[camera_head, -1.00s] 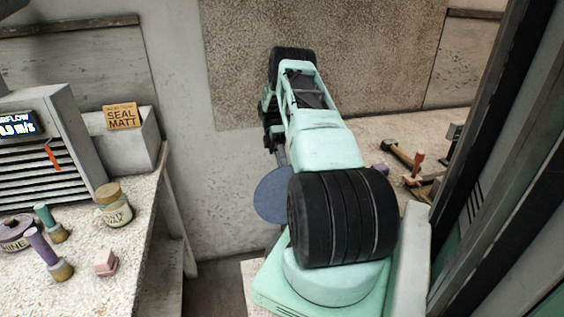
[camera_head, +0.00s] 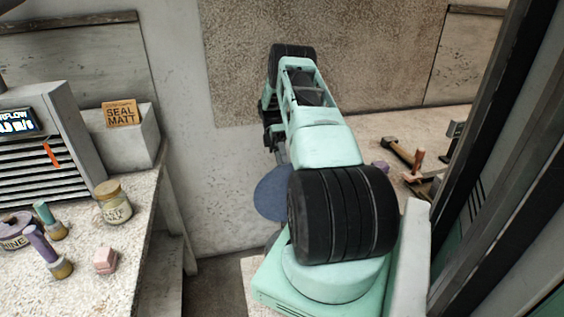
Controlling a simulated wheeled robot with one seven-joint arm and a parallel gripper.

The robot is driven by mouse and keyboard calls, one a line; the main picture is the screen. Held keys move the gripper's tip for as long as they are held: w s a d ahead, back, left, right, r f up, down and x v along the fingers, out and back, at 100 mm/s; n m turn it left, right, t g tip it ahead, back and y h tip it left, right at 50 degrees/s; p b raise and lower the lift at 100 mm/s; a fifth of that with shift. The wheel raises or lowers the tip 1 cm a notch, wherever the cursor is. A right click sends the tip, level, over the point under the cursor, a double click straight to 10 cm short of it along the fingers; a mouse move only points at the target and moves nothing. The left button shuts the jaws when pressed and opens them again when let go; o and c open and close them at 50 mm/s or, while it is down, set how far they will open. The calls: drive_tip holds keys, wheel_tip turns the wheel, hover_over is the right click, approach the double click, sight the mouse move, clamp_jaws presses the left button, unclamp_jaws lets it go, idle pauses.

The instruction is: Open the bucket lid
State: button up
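A flat, round blue disc (camera_head: 269,193), which looks like the bucket lid, shows low behind my arm. Its right part is hidden by my arm's black joint. The bucket's body is mostly or wholly hidden, so I cannot tell how the disc sits on it. My pale green arm reaches up and away from the front. A narrow grey part of my gripper (camera_head: 282,154) seems to show under the arm, above the disc. The fingertips are hidden, and I cannot tell whether they touch the disc.
A speckled bench (camera_head: 115,275) at left holds a wax jar (camera_head: 114,203), a pink block (camera_head: 105,261), stamp-like tools and a grey vented unit (camera_head: 40,130). A hammer (camera_head: 398,151) lies on the bench behind at right. A dark frame (camera_head: 500,150) stands close at right.

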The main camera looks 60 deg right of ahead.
wheel_tip(320, 180, up, 10)
drive_tip(key=b, duration=0.1)
drive_tip(key=shift+f, duration=0.25)
idle(0.4)
